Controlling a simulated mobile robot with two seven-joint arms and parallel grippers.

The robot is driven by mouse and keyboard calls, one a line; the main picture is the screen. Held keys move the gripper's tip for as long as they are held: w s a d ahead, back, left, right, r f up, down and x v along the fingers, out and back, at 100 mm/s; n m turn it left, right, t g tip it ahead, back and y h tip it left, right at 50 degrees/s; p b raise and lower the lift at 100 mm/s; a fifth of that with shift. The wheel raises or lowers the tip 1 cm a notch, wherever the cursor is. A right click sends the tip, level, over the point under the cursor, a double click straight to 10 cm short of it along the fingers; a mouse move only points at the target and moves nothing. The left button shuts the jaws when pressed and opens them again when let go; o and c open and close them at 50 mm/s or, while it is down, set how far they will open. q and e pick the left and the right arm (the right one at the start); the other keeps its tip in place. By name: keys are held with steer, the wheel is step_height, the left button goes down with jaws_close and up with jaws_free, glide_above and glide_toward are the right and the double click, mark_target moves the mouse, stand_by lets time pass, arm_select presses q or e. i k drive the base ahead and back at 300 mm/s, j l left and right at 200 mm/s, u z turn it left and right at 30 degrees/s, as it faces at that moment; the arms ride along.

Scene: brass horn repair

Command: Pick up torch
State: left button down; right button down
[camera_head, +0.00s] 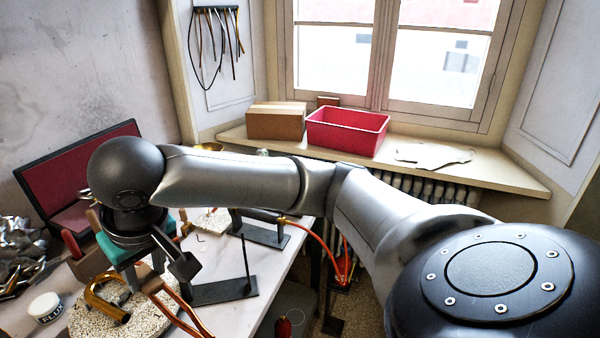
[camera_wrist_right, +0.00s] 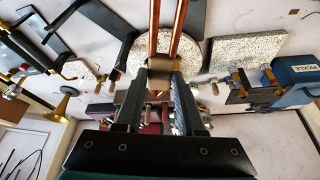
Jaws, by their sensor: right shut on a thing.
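What looks like the torch (camera_head: 255,214) has a dark handle and a brass fitting, with an orange hose (camera_head: 320,240) running down from it. It rests on a dark stand (camera_head: 262,235) at the table's right edge, apart from my right gripper. My right gripper (camera_wrist_right: 160,92) is shut on the brown grip of copper tongs (camera_wrist_right: 166,35), whose two copper prongs extend away from the jaws. The tongs (camera_head: 178,305) also show in the head view, above the table. My left gripper is not in view.
A curved brass tube (camera_head: 100,299) lies on a round speckled board (camera_head: 85,322). A flux jar (camera_head: 46,307) stands left of it. A second dark stand (camera_head: 225,291) is close to the tongs. A blue pickle box (camera_wrist_right: 296,72) shows in the wrist view. A red bin (camera_head: 347,132) is on the windowsill.

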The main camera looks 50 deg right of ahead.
mark_target(261, 215)
steer(key=z, duration=1.4)
steer(key=i+l+u, duration=0.3)
steer(key=l, duration=0.35)
steer(key=i+l+u, duration=0.2)
steer(key=l, duration=0.15)
